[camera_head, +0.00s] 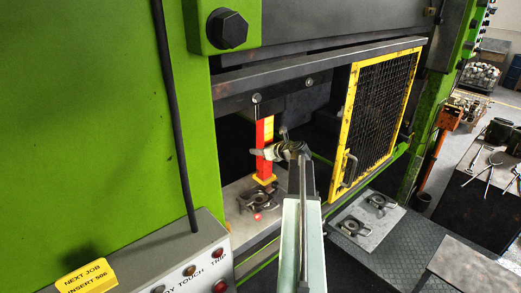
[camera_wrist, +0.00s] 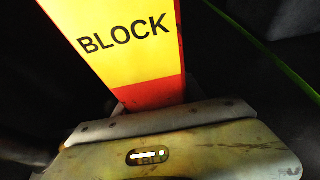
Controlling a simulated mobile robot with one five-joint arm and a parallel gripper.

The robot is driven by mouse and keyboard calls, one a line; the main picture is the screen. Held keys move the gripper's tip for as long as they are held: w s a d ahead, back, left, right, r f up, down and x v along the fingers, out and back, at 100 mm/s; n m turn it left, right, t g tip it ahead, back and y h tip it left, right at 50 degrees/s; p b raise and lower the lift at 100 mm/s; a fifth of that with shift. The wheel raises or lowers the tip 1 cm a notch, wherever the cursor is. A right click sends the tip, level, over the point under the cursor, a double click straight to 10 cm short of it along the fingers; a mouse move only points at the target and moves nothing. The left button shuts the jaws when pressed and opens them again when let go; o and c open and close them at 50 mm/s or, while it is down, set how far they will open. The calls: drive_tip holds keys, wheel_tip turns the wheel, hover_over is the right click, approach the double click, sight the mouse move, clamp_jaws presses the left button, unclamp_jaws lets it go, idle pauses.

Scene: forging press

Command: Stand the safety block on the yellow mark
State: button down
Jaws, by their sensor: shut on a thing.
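The safety block (camera_head: 264,133) is a tall red and yellow post, upright inside the press opening in the head view. In the wrist view its yellow face (camera_wrist: 125,40) reads "BLOCK" above a red band. My gripper (camera_head: 266,152) is shut on the block around its middle. A gripper jaw fills the bottom of the wrist view. A patch of yellow (camera_head: 264,180) shows at the block's foot, over the lower plate. I cannot tell whether the block touches it or hangs just above.
A grey plate with a dark clamp-like fitting (camera_head: 257,198) lies by the block's foot. A yellow-framed mesh guard (camera_head: 378,115) stands to the right of my arm. The green press frame (camera_head: 100,120) closes the left side. A second plate (camera_head: 366,222) lies lower right.

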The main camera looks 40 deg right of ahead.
drive_tip(key=c, duration=0.6)
unclamp_jaws()
drive_tip(key=p+v, duration=0.3)
drive_tip(key=v, duration=0.5)
drive_tip(key=shift+w+f, duration=0.1)
